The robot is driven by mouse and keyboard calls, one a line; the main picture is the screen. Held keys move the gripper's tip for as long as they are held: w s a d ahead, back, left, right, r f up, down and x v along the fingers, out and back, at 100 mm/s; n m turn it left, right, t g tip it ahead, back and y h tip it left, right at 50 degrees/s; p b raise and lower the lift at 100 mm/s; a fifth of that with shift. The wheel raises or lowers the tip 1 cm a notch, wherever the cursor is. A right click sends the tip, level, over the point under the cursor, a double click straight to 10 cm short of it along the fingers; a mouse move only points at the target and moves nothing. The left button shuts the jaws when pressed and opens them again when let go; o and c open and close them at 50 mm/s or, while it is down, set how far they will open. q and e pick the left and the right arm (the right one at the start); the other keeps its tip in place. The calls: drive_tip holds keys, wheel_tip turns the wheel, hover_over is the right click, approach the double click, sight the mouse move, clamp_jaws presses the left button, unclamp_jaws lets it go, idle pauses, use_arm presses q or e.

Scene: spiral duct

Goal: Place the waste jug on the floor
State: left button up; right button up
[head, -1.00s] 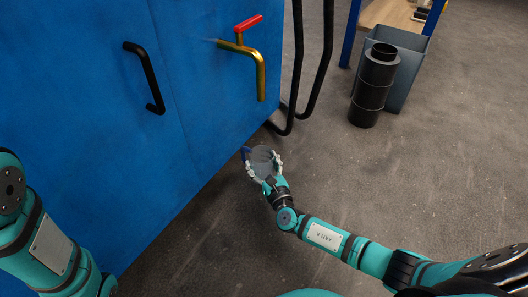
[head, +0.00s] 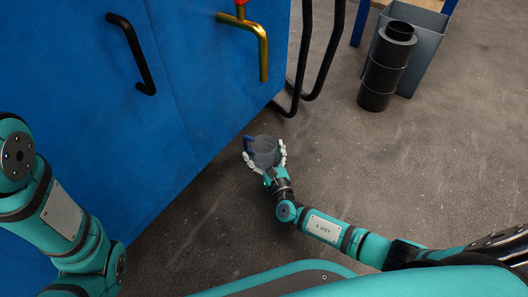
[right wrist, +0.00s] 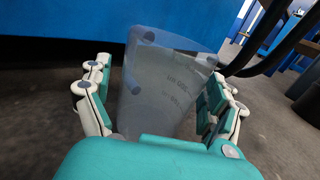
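The waste jug (head: 265,151) is a clear grey, see-through container with a dark blue handle at its left. It is low in front of the blue cabinet, over the floor (head: 330,180); its base is hidden, so contact with the floor cannot be seen. My right gripper (head: 265,160) is around it with fingers spread on both sides. In the right wrist view the jug (right wrist: 160,85) leans between the fingers, with a narrow gap beside the left one. My left arm shows at the left, but its gripper is out of the picture.
The blue cabinet (head: 200,80) with a black handle (head: 133,55) and brass tap (head: 262,45) stands at the left. Black hoses (head: 302,70) hang beside it. A black duct piece (head: 386,68) leans by a grey bin (head: 425,45).

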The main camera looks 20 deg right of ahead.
drive_tip(key=shift+r, duration=0.15)
drive_tip(key=s+p, duration=0.2)
drive_tip(key=s, duration=0.3)
drive_tip(key=s+p, duration=0.3)
drive_tip(key=s, duration=0.2)
drive_tip(key=shift+s+d+r, duration=0.1)
drive_tip(key=shift+s+d, duration=0.1)
drive_tip(key=shift+s, duration=0.8)
